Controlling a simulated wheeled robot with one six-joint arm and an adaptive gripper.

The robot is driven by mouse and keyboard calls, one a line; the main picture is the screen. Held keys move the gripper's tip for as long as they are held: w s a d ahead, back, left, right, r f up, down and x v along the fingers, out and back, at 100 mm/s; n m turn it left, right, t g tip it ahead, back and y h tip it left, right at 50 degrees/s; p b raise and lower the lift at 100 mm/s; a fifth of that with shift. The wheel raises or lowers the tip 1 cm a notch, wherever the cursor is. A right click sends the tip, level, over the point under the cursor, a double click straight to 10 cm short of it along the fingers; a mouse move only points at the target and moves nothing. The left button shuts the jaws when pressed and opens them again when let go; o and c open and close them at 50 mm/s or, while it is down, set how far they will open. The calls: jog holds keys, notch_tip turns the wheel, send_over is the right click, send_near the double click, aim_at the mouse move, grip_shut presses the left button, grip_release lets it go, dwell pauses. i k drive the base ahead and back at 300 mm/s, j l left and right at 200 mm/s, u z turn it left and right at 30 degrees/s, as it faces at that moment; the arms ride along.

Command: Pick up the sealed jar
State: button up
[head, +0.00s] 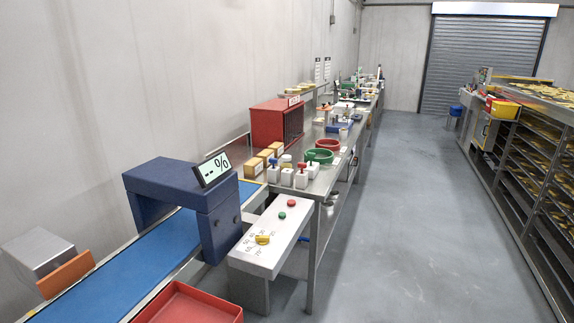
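A small pale jar-like container (286,161) stands on the metal bench at the left, behind white bottles with coloured tops (287,177). It is too small for me to tell whether it is the sealed jar or whether it has a lid. The bottles partly hide its lower part. My gripper is not in view.
A blue conveyor (118,262) passes under a dark blue arch (172,183) with a display. A control panel (262,262) juts toward the aisle. Green (319,157) and red (328,144) bowls stand near the bench edge. The grey floor (405,210) is clear; racks (535,165) line the right.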

aim_at(286, 163)
jog(key=i+l+u, duration=0.1)
jog(key=i+l, duration=0.15)
jog(key=i+l+u, duration=0.1)
jog(key=l, duration=0.3)
jog(key=i+l+u, duration=0.1)
jog(key=i+l, duration=0.25)
